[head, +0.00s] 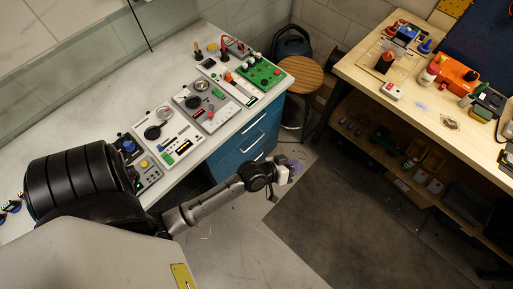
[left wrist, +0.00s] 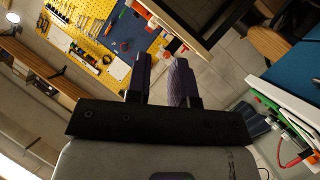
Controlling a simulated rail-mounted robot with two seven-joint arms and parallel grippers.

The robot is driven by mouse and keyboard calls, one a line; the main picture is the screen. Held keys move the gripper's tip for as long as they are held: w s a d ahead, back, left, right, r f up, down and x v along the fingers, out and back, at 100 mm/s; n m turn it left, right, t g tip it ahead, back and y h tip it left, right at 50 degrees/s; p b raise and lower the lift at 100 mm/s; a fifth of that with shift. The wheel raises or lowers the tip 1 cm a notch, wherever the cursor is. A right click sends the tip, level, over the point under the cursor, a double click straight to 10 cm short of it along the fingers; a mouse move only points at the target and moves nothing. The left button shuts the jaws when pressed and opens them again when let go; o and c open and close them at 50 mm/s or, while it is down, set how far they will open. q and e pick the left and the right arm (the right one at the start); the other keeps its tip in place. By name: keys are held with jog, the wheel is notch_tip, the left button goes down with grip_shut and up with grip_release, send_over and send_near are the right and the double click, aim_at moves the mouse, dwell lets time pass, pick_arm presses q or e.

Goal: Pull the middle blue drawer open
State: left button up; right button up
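The blue drawer unit (head: 224,158) stands under the front of the white bench in the head view. Its fronts carry pale bar handles, and the middle drawer (head: 246,146) looks flush with the others. The lower part is partly hidden by my left arm. My left gripper (head: 296,170) is in front of the unit, to the right of the drawer fronts and apart from them. In the left wrist view its two dark fingers (left wrist: 160,80) stand apart with an empty gap between them. Blue surface of the unit (left wrist: 297,55) shows at that view's right edge. My right gripper is not visible.
The white bench top (head: 195,60) carries several control panels. A round wooden stool (head: 299,76) stands beyond the drawer unit. A wooden workbench (head: 405,110) with tools and a lower shelf is at the right. The floor (head: 330,220) in front of the drawers is clear.

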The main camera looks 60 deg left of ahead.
pick_arm(q)
jog(key=w+a+f+n+t+y+b, duration=0.2)
jog(key=w+a+f+n+b, duration=0.1)
jog(key=f+b, duration=0.2)
jog(key=w+a+f+n+t+y+b, duration=0.2)
jog(key=f+n+b, duration=0.15)
jog(key=f, duration=0.25)
jog(key=n+g+y+b, duration=1.5)
jog(key=n+y+b, duration=0.3)
jog(key=n+b, duration=0.6)
send_near(254, 143)
jog(key=shift+m, duration=0.65)
jog(key=b+x, duration=0.1)
jog(key=x, duration=0.2)
jog(key=b+x, duration=0.1)
jog(key=x, duration=0.2)
jog(key=b+x, duration=0.1)
jog(key=x, duration=0.3)
jog(key=shift+w+a+f+b, duration=0.1)
jog(key=shift+w+f+b, duration=0.1)
jog(key=shift+f+b, duration=0.15)
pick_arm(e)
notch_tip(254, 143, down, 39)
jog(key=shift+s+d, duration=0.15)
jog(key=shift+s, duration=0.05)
pick_arm(q)
grip_shut()
